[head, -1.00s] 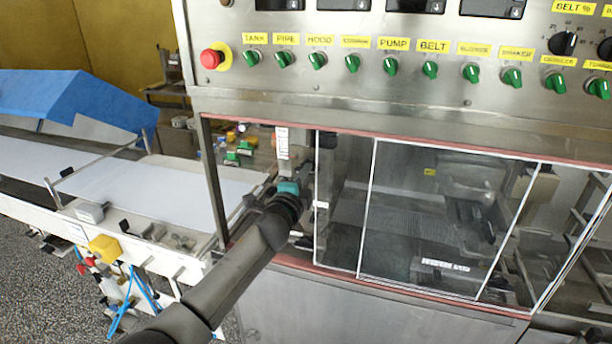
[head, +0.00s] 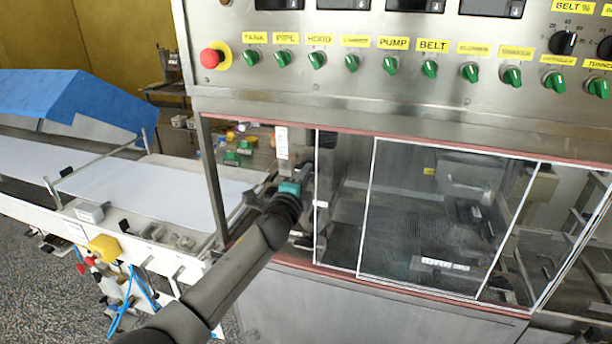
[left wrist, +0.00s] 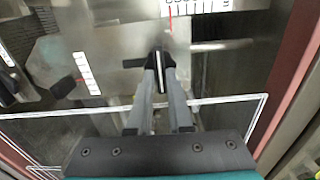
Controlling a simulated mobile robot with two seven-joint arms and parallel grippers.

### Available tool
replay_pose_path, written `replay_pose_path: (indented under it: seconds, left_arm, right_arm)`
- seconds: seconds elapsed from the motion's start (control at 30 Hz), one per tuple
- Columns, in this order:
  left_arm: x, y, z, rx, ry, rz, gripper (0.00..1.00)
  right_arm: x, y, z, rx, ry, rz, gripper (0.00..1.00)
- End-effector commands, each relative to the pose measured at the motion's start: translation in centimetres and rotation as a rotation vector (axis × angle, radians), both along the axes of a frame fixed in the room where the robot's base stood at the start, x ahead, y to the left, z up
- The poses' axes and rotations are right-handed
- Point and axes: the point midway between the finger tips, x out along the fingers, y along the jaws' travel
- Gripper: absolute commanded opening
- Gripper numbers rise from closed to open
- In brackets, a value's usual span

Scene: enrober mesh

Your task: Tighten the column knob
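The column (head: 283,143), a grey upright with a white scale label, stands at the left end of the machine's window opening. My left gripper (left wrist: 161,70) reaches it from the front; in the head view it is mostly hidden behind my wrist. In the left wrist view its two fingers lean together on a thin, dark knob with a pale edge (left wrist: 160,77), taken as the column knob. The fingers cover most of the knob, so its tightness cannot be seen. White scale strips (left wrist: 87,73) show on the metal parts beside it. My right gripper is not in view.
A clear, white-edged window (head: 440,215) is just right of my left gripper. Above is a control panel (head: 400,90) with green switches and a red stop button (head: 211,58). A white conveyor belt (head: 150,195) lies to the left.

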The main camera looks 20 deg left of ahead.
Motion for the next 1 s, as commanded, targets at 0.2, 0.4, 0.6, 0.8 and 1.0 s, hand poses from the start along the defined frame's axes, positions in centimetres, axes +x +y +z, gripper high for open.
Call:
replay_pose_path:
  seconds: [0.2, 0.4, 0.6, 0.8, 1.0]
  left_arm:
    - [0.0, 0.0, 0.0, -0.001, 0.001, 0.0, 0.28]
    - [-0.2, 0.1, 0.0, -0.002, 0.0, 0.001, 0.28]
    - [-1.8, 0.2, 0.0, 0.0, 0.0, 0.001, 0.28]
    - [-4.4, 0.2, 0.0, -0.001, 0.0, 0.0, 0.28]
    - [-7.2, 0.3, -0.1, -0.001, 0.001, -0.001, 0.28]
  right_arm:
    - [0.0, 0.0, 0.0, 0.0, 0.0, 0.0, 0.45]
    - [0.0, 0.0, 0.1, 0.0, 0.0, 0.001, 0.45]
    - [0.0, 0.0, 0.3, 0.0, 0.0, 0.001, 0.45]
    - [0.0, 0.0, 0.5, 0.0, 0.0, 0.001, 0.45]
    - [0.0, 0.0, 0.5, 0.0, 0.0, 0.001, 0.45]
